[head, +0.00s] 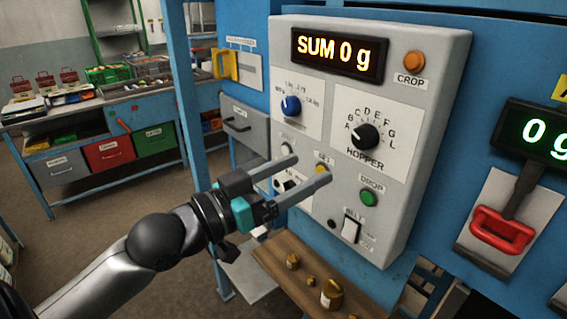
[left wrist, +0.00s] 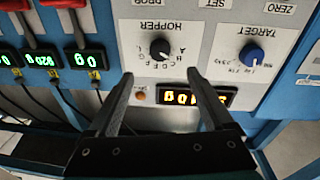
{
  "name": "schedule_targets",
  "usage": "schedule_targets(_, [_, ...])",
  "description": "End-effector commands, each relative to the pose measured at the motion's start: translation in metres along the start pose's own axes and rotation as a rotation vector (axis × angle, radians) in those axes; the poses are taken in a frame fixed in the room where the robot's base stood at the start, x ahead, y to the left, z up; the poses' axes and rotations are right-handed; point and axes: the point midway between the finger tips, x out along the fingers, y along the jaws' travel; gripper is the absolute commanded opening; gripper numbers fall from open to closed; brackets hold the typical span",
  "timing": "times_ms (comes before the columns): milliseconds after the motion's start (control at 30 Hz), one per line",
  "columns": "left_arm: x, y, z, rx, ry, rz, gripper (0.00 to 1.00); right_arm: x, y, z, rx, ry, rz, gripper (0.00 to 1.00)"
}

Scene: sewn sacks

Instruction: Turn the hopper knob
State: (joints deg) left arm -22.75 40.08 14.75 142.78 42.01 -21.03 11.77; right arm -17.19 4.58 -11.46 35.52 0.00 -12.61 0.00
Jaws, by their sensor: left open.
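The hopper knob (head: 365,137) is a black round knob on a white plate marked HOPPER, with letters around it. Its pale mark seems to point to the upper left, near A and B; I cannot tell which letter exactly. My left gripper (head: 308,168) is open and empty, in front of the panel, below and left of the knob in the head view. In the left wrist view the knob (left wrist: 160,48) appears upside down, beyond and between the open fingertips (left wrist: 160,73), apart from them. My right gripper is not in view.
A blue knob (head: 291,106) sits left of the hopper knob. The display (head: 337,53) reads SUM 0 g. A green DROP button (head: 369,197) and a white rocker switch (head: 350,229) are lower down. A wooden shelf (head: 270,262) with brass weights lies below the panel.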

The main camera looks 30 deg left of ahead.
Motion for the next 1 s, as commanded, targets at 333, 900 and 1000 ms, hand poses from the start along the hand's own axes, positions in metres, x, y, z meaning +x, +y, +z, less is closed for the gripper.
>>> schedule_targets(333, [-0.022,0.000,0.001,0.000,-0.002,0.000,0.85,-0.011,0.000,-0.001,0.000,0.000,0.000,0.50])
schedule_targets(900, [-0.026,0.000,0.000,0.000,0.001,0.000,0.85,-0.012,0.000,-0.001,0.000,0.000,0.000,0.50])
schedule_targets(1000, [-0.026,0.000,0.000,0.000,0.001,0.000,0.85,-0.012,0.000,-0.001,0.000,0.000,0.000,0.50])
